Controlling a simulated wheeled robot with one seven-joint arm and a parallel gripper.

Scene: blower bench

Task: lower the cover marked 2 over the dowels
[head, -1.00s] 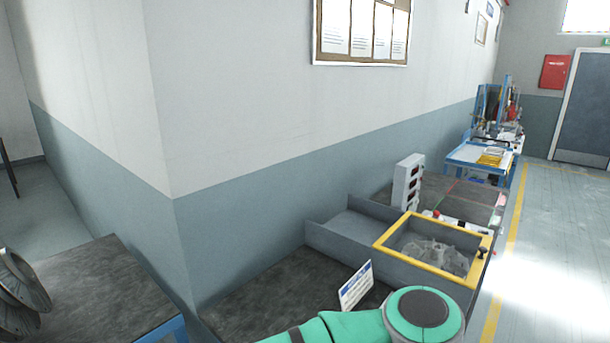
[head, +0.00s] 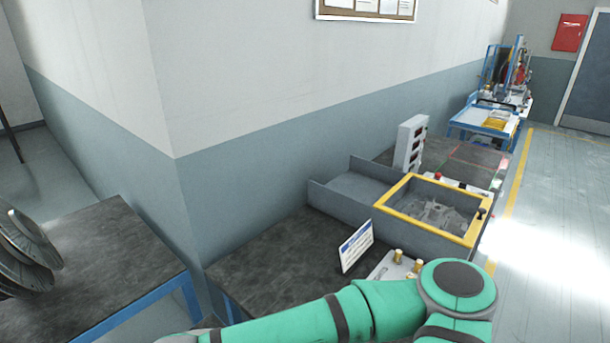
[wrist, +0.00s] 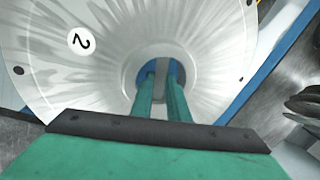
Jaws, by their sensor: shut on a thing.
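The cover marked 2 (wrist: 105,60) fills much of the wrist view. It is a round, shiny metal piece with a white number disc, small holes near its rim and a round central opening. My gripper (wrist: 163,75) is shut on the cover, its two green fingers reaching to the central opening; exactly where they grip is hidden. Brass-coloured dowels (head: 398,256) stand on a pale plate (head: 385,268) on the dark bench in the head view, partly hidden by my green arm. The cover and gripper are outside the head view.
A yellow-framed grey bin (head: 450,238) stands behind the plate, with a small sign (head: 356,247) beside it. Dark finned discs (head: 25,255) sit on the left bench (head: 100,255), whose right part is clear. A wall corner juts between the benches.

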